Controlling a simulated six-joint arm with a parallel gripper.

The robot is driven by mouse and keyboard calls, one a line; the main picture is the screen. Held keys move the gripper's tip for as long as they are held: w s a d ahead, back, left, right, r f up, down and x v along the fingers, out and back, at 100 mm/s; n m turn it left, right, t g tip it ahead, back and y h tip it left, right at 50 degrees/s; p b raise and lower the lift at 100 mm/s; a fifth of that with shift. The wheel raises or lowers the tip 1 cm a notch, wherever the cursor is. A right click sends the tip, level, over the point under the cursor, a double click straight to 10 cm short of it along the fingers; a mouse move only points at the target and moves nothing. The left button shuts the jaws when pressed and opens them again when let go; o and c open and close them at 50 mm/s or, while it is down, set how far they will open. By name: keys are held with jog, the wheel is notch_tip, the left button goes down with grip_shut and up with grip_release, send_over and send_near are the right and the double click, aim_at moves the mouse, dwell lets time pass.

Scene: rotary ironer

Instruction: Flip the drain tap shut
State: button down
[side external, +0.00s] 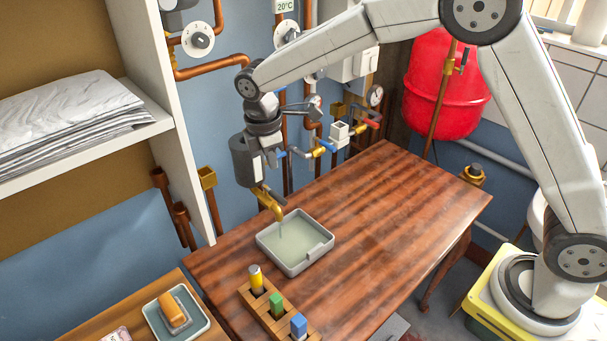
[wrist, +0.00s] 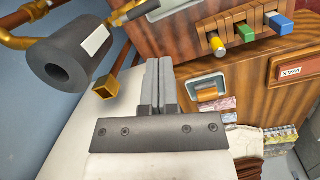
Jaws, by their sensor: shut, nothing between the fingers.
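The brass drain spout (side external: 268,203) comes out low on the wall beneath a dark grey cylinder with a white label (side external: 240,160) and points down over a pale tray (side external: 316,254). A thin stream or drip shows below its mouth.
Blue-handled (side external: 325,148) and red-handled (side external: 372,123) valves are on the wall pipes to the right. A white shelf with folded cloth (side external: 65,110) stands left. A wooden rack with yellow, green and blue pieces (side external: 262,310) is at the table's front. The table's right half (side external: 410,205) is clear.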

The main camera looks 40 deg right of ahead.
jog(key=shift+w+a+n+h, duration=0.15)
jog(key=shift+w+a+n, duration=0.7)
jog(key=shift+a, duration=0.25)
jog(key=shift+w+a+n+h, duration=0.15)
jog(key=shift+w+a+n, duration=0.6)
jog(key=shift+a+n, duration=0.3)
jog(key=shift+f, duration=0.1)
send_near(274, 194)
jog(key=a+f, duration=0.3)
jog(key=f, duration=0.2)
jog(key=shift+s+d+f, duration=0.15)
jog(key=shift+d+f, duration=0.5)
jog(key=shift+d, duration=0.15)
jog(key=shift+s+d+f, duration=0.15)
jog(key=shift+d+f, duration=0.45)
jog(key=shift+d, duration=0.2)
